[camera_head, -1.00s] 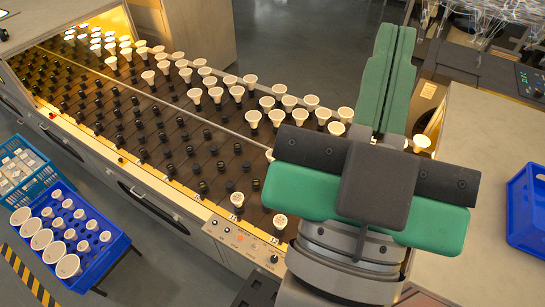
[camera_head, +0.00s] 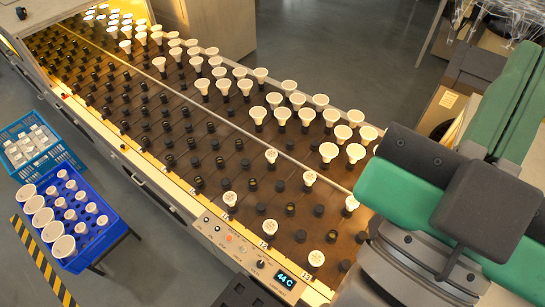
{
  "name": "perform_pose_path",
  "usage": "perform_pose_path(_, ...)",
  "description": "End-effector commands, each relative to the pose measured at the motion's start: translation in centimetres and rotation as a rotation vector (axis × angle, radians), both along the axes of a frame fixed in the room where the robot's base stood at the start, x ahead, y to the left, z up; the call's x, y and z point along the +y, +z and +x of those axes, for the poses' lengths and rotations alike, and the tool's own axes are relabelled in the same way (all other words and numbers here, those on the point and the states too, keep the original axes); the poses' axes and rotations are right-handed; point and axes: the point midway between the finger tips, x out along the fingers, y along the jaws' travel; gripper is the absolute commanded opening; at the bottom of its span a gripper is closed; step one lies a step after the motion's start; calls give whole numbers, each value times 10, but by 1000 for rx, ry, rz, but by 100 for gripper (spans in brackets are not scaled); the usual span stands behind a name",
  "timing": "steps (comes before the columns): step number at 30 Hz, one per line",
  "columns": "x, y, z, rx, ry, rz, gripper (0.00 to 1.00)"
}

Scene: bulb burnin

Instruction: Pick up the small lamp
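Small lamps with white round faces stand in the blue crate (camera_head: 88,253), for example a small lamp (camera_head: 81,195), beside a row of larger lamps (camera_head: 42,217). Other small lamps stand apart in sockets on the near part of the rack (camera_head: 217,223): one (camera_head: 229,198) by the front edge, one (camera_head: 271,228), one (camera_head: 316,258) near the display, and one (camera_head: 271,156) farther back. I cannot tell which one the task means. My arm fills the right side; its fingers do not show, so my gripper is out of view or hidden.
Larger lamps (camera_head: 328,150) fill the rack's far rows; many dark sockets in the near rows are empty. A control panel (camera_head: 247,250) with a display reading 44 C sits at the front edge. A light blue crate (camera_head: 60,150) with white items stands at left. Grey floor lies beyond the rack.

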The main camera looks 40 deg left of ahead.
Motion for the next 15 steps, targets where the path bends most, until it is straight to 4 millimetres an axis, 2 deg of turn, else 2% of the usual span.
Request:
perform_pose_path(11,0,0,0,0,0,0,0)
perform_pose_path(15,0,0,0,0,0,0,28)
